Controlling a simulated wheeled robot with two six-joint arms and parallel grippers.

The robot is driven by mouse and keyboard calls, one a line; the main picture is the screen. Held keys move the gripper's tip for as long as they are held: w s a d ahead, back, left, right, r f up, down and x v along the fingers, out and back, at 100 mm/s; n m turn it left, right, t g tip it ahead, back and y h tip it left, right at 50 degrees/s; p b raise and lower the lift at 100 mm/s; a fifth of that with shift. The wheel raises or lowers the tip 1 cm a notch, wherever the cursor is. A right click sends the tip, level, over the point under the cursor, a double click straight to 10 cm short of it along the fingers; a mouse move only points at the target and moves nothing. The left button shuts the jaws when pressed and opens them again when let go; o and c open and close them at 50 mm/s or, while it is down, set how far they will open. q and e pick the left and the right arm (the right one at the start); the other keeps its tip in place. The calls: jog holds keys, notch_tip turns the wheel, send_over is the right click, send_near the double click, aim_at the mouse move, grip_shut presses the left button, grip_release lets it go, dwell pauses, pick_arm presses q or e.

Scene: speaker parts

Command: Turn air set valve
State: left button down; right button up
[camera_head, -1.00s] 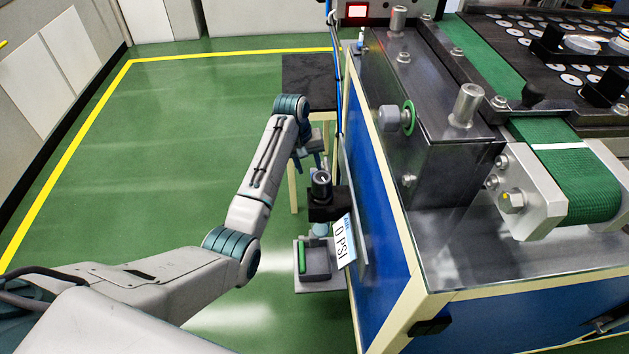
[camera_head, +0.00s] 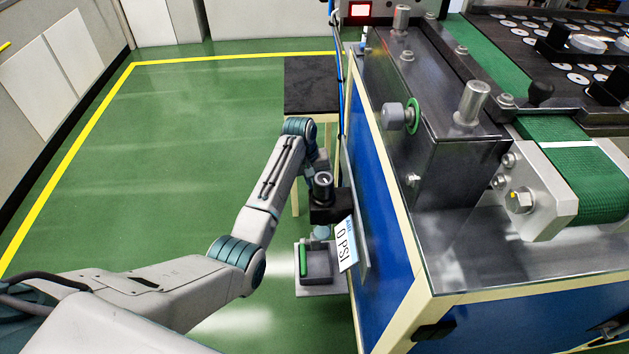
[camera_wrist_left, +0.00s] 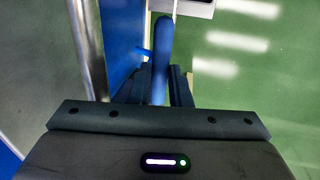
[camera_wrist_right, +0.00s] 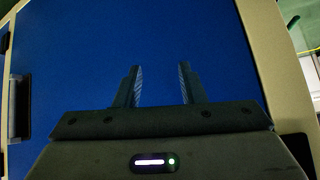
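In the left wrist view a blue upright bar (camera_wrist_left: 161,60) stands between the fingers of my left gripper (camera_wrist_left: 161,88). They look closed against it. I cannot tell whether the bar is the valve's handle. My right gripper (camera_wrist_right: 160,85) is open and empty, facing a plain blue panel (camera_wrist_right: 170,35).
The machine (camera_head: 385,240) has a steel top and a green belt (camera_head: 580,180) at the right. A dark-topped table (camera_head: 311,85) stands behind my left wrist. A small grey shelf (camera_head: 322,285) is below the air unit. Green floor (camera_head: 180,150) is clear at left.

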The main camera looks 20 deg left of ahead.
pick_arm(q)
jog(key=shift+w+a+r+g+p, duration=0.2)
jog(key=shift+r+g+p, duration=0.3)
jog(key=shift+p, duration=0.6)
jog(key=shift+r+h, duration=0.1)
jog(key=shift+h, duration=0.3)
jog(key=shift+w+g+p, duration=0.2)
jog(key=shift+g+p, duration=0.15)
jog(key=shift+g, duration=0.25)
jog(key=shift+w+a+r+g+h+b, duration=0.1)
jog(key=shift+w+g+h+b, duration=0.15)
jog(key=shift+g+b, duration=0.25)
jog(key=shift+w+g+h+b, duration=0.1)
jog(key=shift+g+h+b, duration=0.35)
jog(key=shift+b, duration=0.4)
jog(key=shift+w+a+r+g+b, duration=0.1)
jog(key=shift+r+g+b, duration=0.15)
jog(key=shift+b, duration=0.35)
jog(key=shift+r+n+b, duration=0.15)
jog(key=shift+n+b, duration=0.15)
jog(key=shift+b, duration=0.05)
pick_arm(e)
jog(key=shift+w+a+f+m+t, duration=0.3)
jog(key=shift+a+t, duration=0.05)
jog(key=shift+t, duration=0.45)
